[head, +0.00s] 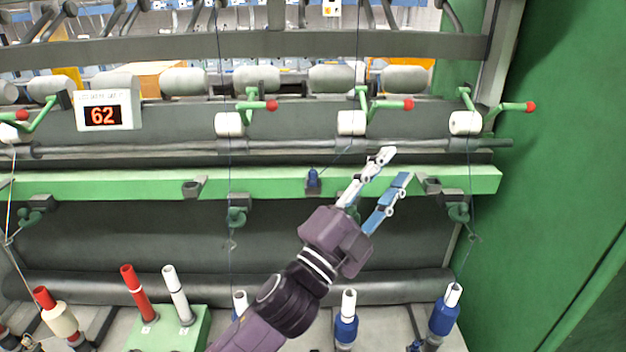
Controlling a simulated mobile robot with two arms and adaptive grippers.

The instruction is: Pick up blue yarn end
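Thin dark blue yarn runs down the frame. One strand comes down at the middle white roller (351,123), and a faint line slants from there towards a small blue piece (313,178) on the green rail. I cannot tell exactly where a loose yarn end lies. Blue bobbins stand below: one at the right (444,312), one in the middle (346,325), one partly behind my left arm (240,303). My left gripper (392,168) is open, its two fingers apart, in front of the green rail right of the blue piece. Nothing shows between the fingers. My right gripper is out of view.
A green rail (100,183) crosses the machine. Green levers with red knobs (408,104) stick out above it. A green wall (570,150) closes the right side. A green block (190,325) holds red and white tubes.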

